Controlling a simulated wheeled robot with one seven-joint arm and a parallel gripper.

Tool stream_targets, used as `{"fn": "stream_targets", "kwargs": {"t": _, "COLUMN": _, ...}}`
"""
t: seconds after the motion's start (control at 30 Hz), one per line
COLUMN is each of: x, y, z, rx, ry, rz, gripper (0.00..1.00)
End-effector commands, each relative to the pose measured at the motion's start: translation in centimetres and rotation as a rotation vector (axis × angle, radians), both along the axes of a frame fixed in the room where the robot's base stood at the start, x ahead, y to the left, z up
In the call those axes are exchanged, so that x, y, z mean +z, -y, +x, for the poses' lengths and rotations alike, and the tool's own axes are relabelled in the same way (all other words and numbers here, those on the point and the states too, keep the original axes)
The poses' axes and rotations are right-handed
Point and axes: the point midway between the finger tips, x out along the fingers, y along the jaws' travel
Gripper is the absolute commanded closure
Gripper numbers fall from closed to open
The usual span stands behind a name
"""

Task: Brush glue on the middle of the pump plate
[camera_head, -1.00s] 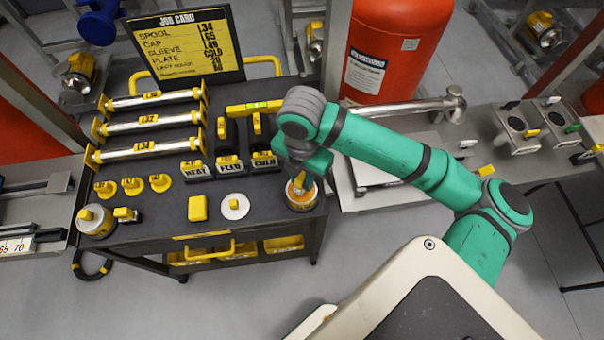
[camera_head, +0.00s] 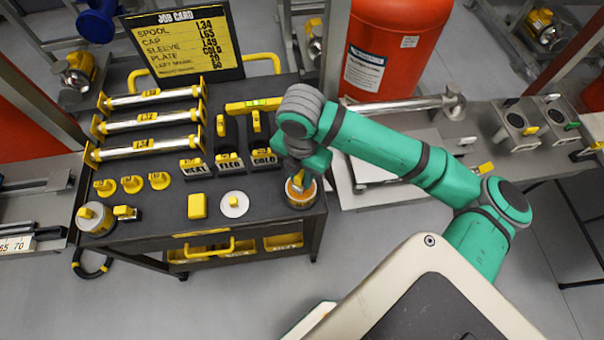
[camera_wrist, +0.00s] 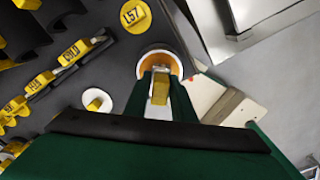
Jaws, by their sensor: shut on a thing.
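My gripper (camera_head: 299,178) is at the front right corner of the black cart and points down at a round pot (camera_head: 301,199) with an orange inside. In the wrist view my gripper (camera_wrist: 160,78) is shut on a yellow-handled brush (camera_wrist: 160,90). The brush's lower end is hidden, seemingly inside the pot (camera_wrist: 148,58). Labelled blocks reading HEAT (camera_head: 193,168), FEED (camera_head: 230,163) and COLD (camera_head: 265,158) stand on the cart behind the pot. I cannot tell which thing is the pump plate.
The job card (camera_head: 184,44) at the back of the cart lists "PLATE COLD". A yellow block (camera_head: 197,206) and a white disc (camera_head: 235,205) lie left of the pot. Yellow-ended rods (camera_head: 145,147) lie farther left. A red tank (camera_head: 385,50) and metal bench (camera_head: 350,200) stand to the right.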

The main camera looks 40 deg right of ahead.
Motion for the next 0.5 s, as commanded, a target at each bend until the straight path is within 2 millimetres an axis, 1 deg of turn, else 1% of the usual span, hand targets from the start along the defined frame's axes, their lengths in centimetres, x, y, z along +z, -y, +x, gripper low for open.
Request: {"fn": "stream_targets", "kwargs": {"t": 0.5, "x": -0.52, "y": 0.13, "z": -0.04, "rx": -0.002, "ry": 0.001, "rz": 0.0, "gripper": 0.95}}
